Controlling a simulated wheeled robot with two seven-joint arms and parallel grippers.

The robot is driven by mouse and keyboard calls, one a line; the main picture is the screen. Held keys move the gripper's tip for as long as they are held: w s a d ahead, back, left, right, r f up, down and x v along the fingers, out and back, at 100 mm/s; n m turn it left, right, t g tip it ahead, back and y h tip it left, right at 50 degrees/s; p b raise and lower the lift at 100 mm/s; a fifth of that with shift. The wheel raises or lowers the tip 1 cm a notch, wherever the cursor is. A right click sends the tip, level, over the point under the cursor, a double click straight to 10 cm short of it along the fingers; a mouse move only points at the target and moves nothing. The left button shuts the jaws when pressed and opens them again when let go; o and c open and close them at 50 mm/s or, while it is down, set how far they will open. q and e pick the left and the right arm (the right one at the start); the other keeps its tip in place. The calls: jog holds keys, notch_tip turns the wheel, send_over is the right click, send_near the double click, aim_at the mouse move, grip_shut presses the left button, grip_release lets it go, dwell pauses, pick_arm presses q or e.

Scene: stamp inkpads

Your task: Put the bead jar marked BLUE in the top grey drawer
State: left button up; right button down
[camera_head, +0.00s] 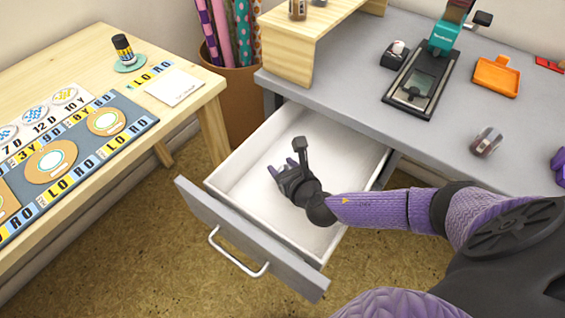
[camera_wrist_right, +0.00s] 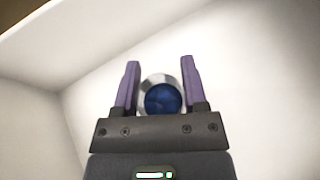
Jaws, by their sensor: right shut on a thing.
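The grey-fronted drawer (camera_head: 245,240) is pulled out from under the grey desk, and its white inside is open to view. My right gripper (camera_head: 284,172) is inside the drawer's outline, over its floor. In the right wrist view the two purple fingers of my right gripper (camera_wrist_right: 160,82) are shut on a round jar (camera_wrist_right: 163,97) with dark blue contents, with white drawer surfaces around it. I cannot read the jar's label, and I cannot make the jar out in the head view. I cannot tell whether it touches the drawer floor. My left gripper is not in view.
Another small jar (camera_head: 487,141) lies on the grey desk (camera_head: 350,85), right of a black and teal press (camera_head: 425,75). A wooden riser (camera_head: 290,50) stands above the drawer's back. A wooden table (camera_head: 185,60) with a game board is at left.

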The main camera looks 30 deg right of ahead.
aim_at(285, 168)
jog(key=shift+f+b, duration=0.35)
jog(key=shift+f, duration=0.25)
jog(key=shift+c, duration=1.4)
grip_release()
jog(key=shift+o, duration=0.8)
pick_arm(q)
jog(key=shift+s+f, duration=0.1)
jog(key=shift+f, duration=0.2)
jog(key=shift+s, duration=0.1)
pick_arm(e)
jog(key=shift+r, duration=0.15)
jog(key=shift+r+p, duration=0.6)
jog(key=shift+r, duration=0.05)
jog(key=p+v, duration=0.3)
jog(key=v, duration=0.4)
jog(key=shift+p, duration=0.4)
jog(key=shift+s, duration=0.2)
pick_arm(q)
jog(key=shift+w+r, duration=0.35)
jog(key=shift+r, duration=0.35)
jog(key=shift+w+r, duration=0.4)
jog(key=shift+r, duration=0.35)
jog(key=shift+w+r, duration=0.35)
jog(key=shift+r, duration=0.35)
